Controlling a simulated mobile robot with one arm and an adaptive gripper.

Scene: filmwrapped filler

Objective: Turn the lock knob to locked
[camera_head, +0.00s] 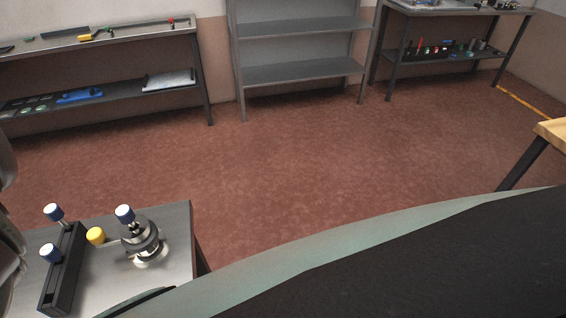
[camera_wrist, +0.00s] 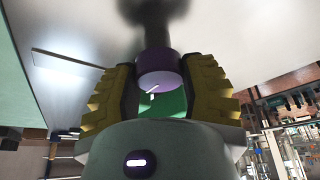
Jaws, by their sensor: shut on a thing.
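In the wrist view, a purple round knob (camera_wrist: 157,70) sits at the end of a dark shaft against a pale grey surface. My gripper (camera_wrist: 160,76) has its two yellow-and-black fingers shut on the knob, one on each side. A small white mark shows near the knob's lower edge. A green patch shows between the fingers below it. Whether the knob points to locked cannot be told. In the head view neither the purple knob nor my gripper shows.
In the head view, a metal table (camera_head: 176,222) at lower left bears a black rack (camera_head: 62,272), blue-capped pieces, a yellow-ended piece (camera_head: 96,236) and a round metal fitting (camera_head: 145,242). Shelves (camera_head: 300,72) line the back wall. The red-brown floor (camera_head: 270,150) between is clear.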

